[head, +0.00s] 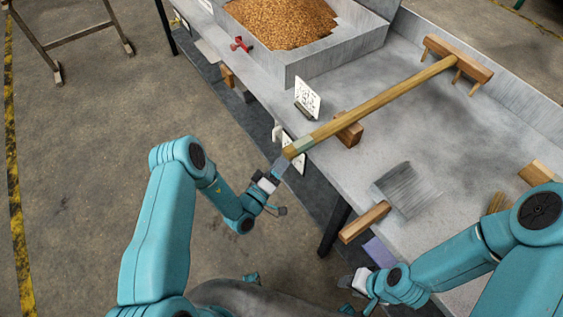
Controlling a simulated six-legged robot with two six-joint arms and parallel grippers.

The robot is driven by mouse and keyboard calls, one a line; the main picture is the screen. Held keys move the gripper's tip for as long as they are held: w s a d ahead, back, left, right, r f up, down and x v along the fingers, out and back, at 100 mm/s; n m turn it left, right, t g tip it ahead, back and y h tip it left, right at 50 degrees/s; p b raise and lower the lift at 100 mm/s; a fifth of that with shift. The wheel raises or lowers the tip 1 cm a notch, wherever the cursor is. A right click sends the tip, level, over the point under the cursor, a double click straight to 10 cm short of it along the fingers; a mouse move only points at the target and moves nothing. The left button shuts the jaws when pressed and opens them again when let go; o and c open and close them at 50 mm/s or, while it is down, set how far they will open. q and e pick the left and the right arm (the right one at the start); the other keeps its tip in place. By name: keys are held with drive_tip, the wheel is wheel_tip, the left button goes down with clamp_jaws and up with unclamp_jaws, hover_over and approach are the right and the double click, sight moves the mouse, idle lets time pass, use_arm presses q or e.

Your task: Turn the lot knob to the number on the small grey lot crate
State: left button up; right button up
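I cannot make out a lot knob or a small grey lot crate with a number in the head view. A small red fitting (241,44) sits at the table's left edge beside the large grain bin, but I cannot tell what it is. My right gripper (353,281) is low at the table's near edge, close to a purple block (379,252). Its finger opening is unclear.
A grey bin (335,62) of grain stands at the back of the grey table (450,130). A marked white card (307,97), a wooden block (349,134) and a wood-handled scoop (405,189) are on the table. Open floor lies left.

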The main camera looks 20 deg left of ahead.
use_arm(q)
drive_tip(key=v, duration=1.6)
drive_tip(key=shift+s, duration=0.15)
drive_tip(key=shift+a, duration=0.1)
